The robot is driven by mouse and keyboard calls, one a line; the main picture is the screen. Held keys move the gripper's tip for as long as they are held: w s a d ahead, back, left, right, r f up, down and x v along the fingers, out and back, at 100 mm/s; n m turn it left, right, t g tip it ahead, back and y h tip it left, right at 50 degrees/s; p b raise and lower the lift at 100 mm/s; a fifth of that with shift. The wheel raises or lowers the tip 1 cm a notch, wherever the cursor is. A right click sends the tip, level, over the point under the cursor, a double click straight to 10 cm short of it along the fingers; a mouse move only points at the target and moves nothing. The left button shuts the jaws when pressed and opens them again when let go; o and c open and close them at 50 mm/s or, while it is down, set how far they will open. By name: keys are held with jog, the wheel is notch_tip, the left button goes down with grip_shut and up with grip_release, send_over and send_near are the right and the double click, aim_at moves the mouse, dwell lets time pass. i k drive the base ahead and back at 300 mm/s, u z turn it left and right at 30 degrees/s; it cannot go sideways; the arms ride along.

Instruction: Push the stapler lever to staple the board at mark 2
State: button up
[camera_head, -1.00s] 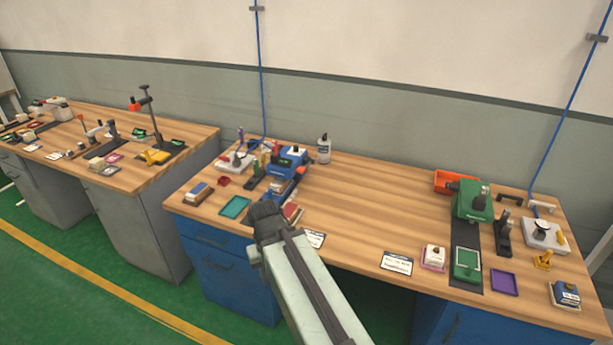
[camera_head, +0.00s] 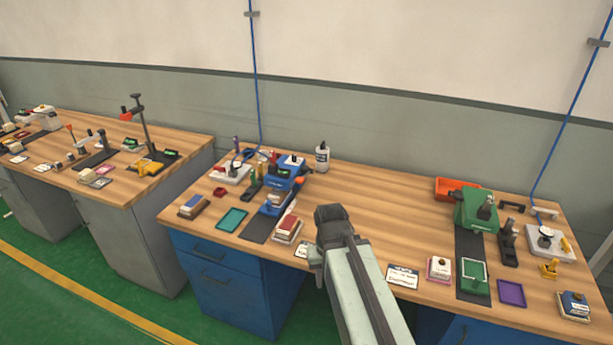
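I cannot pick out for certain a stapler lever, a board or a mark 2 at this size. On the right table stand a green device (camera_head: 474,208) and a small black upright tool (camera_head: 509,243). A blue device (camera_head: 287,176) stands on the middle table's left part. Red-tipped upright levers, one a tall dark post (camera_head: 139,118), stand on the far left table. My gripper (camera_head: 332,220) is over the middle table's front edge, apart from these devices. Its fingertips are too dark and small to read.
The wooden tabletop (camera_head: 375,210) between the blue and green devices is mostly clear. An orange bin (camera_head: 455,188), purple tray (camera_head: 511,293), teal tray (camera_head: 232,219) and label card (camera_head: 402,277) lie around. A gap separates the tables.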

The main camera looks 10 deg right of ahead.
aim_at(300, 180)
jog(key=z, duration=0.1)
jog(key=i, duration=1)
jog(key=u, duration=2)
jog(key=k, duration=1.05)
jog(key=z, duration=0.4)
jog(key=i, duration=1)
